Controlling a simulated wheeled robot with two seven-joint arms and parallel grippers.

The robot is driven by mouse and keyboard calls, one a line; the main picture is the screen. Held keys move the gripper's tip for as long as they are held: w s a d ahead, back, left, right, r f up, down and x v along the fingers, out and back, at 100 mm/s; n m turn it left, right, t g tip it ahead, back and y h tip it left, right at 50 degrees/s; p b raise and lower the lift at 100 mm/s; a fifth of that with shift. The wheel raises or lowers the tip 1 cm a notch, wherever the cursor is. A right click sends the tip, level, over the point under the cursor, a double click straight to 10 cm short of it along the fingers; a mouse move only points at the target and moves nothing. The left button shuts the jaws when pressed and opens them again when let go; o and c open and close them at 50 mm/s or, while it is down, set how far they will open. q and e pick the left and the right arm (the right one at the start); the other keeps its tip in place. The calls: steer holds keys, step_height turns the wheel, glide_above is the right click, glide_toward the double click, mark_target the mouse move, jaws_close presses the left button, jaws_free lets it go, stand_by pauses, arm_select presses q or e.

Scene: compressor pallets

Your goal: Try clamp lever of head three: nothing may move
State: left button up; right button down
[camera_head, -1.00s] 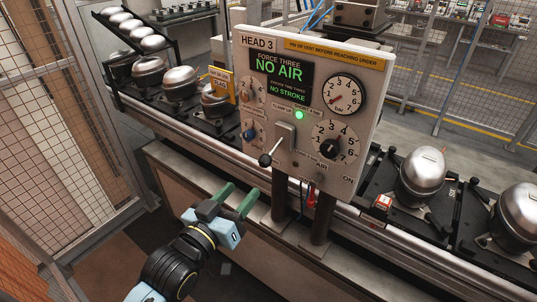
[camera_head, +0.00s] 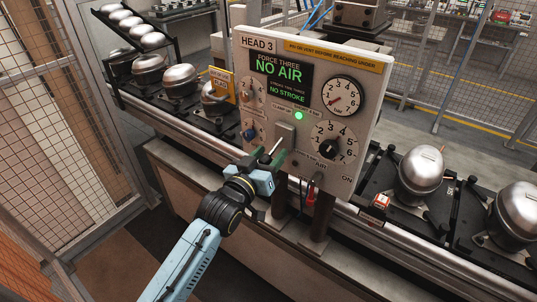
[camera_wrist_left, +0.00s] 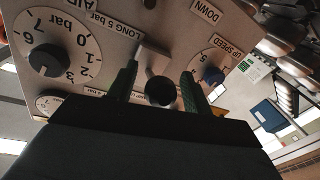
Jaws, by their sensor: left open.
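The HEAD 3 panel (camera_head: 312,55) faces me, with a display (camera_head: 280,75) reading NO AIR and NO STROKE. The clamp lever (camera_head: 277,146) comes out of a grey plate on the panel and slants down to the left; its ball end is hidden by my gripper in the head view. In the left wrist view the lever's black ball (camera_wrist_left: 159,91) sits between the green fingers of my left gripper (camera_wrist_left: 159,88). The left gripper (camera_head: 270,158) is open around the ball, with gaps visible on both sides. My right gripper is not in view.
A green lamp (camera_head: 299,115) is lit above the lever. A gauge (camera_head: 342,96), a black dial (camera_head: 329,147) and a blue knob (camera_head: 249,134) surround it. Silver compressors (camera_head: 421,174) stand on pallets along the conveyor. A mesh fence (camera_head: 60,130) stands at the left.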

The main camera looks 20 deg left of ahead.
arm_select(q)
steer(key=shift+w, duration=0.1)
jaws_close()
stand_by(0.3)
